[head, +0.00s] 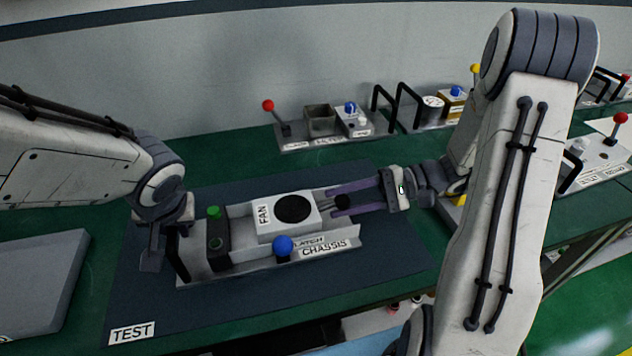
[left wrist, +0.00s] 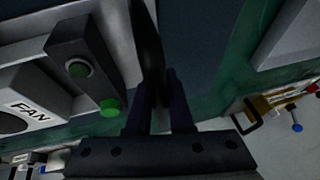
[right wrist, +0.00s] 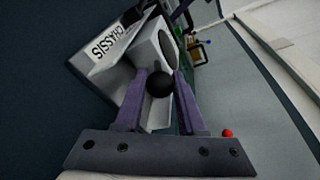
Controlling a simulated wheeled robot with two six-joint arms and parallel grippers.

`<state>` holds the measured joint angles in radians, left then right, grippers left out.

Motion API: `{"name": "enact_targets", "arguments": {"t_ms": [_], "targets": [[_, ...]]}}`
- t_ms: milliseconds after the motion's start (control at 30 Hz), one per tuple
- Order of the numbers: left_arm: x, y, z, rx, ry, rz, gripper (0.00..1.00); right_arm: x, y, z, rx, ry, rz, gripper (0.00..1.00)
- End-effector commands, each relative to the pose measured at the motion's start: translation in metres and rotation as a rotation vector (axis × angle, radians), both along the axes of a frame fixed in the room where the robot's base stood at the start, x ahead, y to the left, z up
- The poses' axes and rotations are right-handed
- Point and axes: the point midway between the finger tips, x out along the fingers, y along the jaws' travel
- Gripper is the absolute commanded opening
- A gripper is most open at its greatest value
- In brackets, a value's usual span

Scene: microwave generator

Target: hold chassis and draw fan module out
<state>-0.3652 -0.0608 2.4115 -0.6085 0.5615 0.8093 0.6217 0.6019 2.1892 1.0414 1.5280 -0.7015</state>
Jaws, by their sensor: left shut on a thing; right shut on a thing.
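The chassis (head: 330,252) is a grey metal tray on the dark test mat (head: 390,250). The white fan module (head: 267,235), with a black round fan opening, sits in its right half; its lettering also shows in the left wrist view (left wrist: 25,108). My left gripper (head: 165,262) is shut on the black handle (left wrist: 148,50) at the chassis's left end. My right gripper (head: 337,200) is shut on the black knob (right wrist: 159,83) at the fan module's right end. A blue latch knob (head: 283,245) stands at the chassis's front edge, beside the latch label.
A black block with a green knob (head: 214,212) stands in the chassis's left part. Fixtures with a red-knobbed lever (head: 268,105) and black handles (head: 405,100) line the back. A grey slab (head: 40,275) lies at left. The mat is clear right of the chassis.

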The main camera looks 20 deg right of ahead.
Motion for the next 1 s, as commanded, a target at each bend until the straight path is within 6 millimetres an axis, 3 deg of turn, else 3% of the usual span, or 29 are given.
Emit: {"name": "enact_targets", "arguments": {"t_ms": [100,200,533,567,633,1000], "targets": [[-0.003,0.002,-0.004,0.005,0.013,0.003,0.00,0.001,-0.028,-0.001,-0.002,-0.002,-0.007,0.00],[-0.003,0.002,-0.004,0.006,0.012,0.004,0.00,0.000,-0.040,-0.001,-0.003,-0.002,-0.005,0.00],[-0.003,0.003,-0.004,0.009,0.013,0.005,0.00,0.001,-0.046,-0.001,-0.006,-0.004,-0.005,0.00],[-0.003,0.003,-0.004,0.009,0.013,0.005,0.00,0.001,-0.046,-0.001,-0.006,-0.004,-0.006,0.43],[-0.003,0.003,-0.004,0.009,0.013,0.005,0.00,0.001,-0.046,-0.001,-0.006,-0.004,-0.006,0.69],[-0.003,0.002,-0.004,0.004,0.012,0.003,0.00,0.000,-0.048,0.000,-0.003,-0.002,-0.004,0.69]]}}
